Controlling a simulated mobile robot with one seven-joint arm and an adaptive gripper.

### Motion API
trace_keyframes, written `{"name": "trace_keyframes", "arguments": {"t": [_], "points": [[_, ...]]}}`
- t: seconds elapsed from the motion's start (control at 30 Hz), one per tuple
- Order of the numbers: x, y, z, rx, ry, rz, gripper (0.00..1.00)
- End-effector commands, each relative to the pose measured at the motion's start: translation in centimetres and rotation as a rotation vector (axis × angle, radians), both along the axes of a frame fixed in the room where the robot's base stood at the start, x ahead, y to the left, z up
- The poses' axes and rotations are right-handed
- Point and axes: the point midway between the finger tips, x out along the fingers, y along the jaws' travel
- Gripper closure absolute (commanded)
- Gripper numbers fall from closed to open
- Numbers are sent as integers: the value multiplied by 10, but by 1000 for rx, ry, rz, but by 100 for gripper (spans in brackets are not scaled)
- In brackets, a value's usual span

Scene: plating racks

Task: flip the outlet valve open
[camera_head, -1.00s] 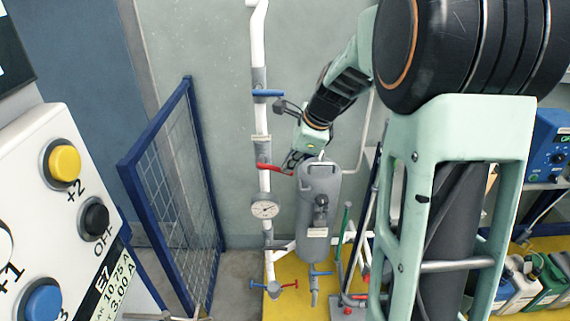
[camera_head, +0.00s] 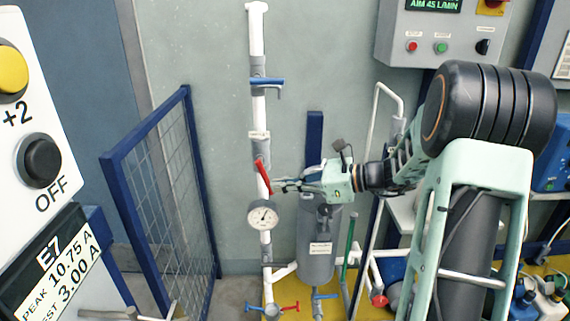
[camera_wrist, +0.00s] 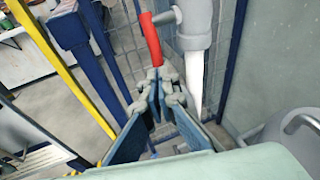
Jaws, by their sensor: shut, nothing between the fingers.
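A valve with a red lever (camera_head: 263,178) sits on the white vertical pipe (camera_head: 256,32), just above the pressure gauge (camera_head: 263,216). The red lever slants steeply down and right, close to the pipe's line. A second valve with a blue lever (camera_head: 268,82) sits higher, its lever sideways across the pipe. Tags on the pipe are too small to read, so I cannot tell which is named outlet. My gripper (camera_head: 276,187) is shut and empty, just right of the red lever's lower end. In the wrist view the red lever (camera_wrist: 150,40) stands just beyond my fingertips (camera_wrist: 163,84); contact is unclear.
A grey tank (camera_head: 319,245) stands below my gripper. Small red and blue handles (camera_head: 285,308) show at the pipe's foot. A blue mesh fence (camera_head: 165,195) stands left, and a grey control box (camera_head: 440,35) hangs upper right. The wall left of the pipe is clear.

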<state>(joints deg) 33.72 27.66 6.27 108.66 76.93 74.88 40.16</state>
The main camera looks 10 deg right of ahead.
Motion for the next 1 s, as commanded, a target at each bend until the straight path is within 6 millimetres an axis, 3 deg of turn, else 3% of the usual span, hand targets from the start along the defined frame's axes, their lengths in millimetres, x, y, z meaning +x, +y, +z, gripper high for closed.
{"name": "trace_keyframes", "arguments": {"t": [0.03,0.43,1.0], "points": [[0,2,-7,41,-3,-1,100],[3,15,-14,266,-51,1,100],[3,19,-14,322,-63,2,100]]}}
